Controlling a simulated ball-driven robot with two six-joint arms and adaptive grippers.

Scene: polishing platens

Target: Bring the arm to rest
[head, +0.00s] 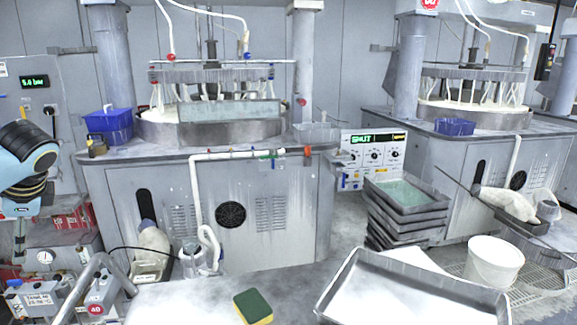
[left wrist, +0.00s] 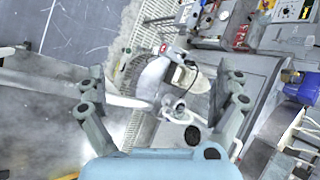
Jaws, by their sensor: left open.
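My left arm (head: 25,170) shows at the left edge of the head view, blue and black, raised beside the wall panel. In the left wrist view my left gripper (left wrist: 163,75) has its two grey fingers spread wide apart, with nothing between them. Beyond the fingers, lower down, are the floor and a white hose-like shape. In the head view the gripper's fingertips cannot be made out clearly. My right arm and gripper are in neither view.
A polishing machine (head: 260,200) stands ahead, with a blue bin (head: 108,122) on its top. In front are a green and yellow sponge (head: 253,307) and a metal tray (head: 345,285). Stacked trays (head: 395,228) and a white bucket (head: 494,265) stand at the right.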

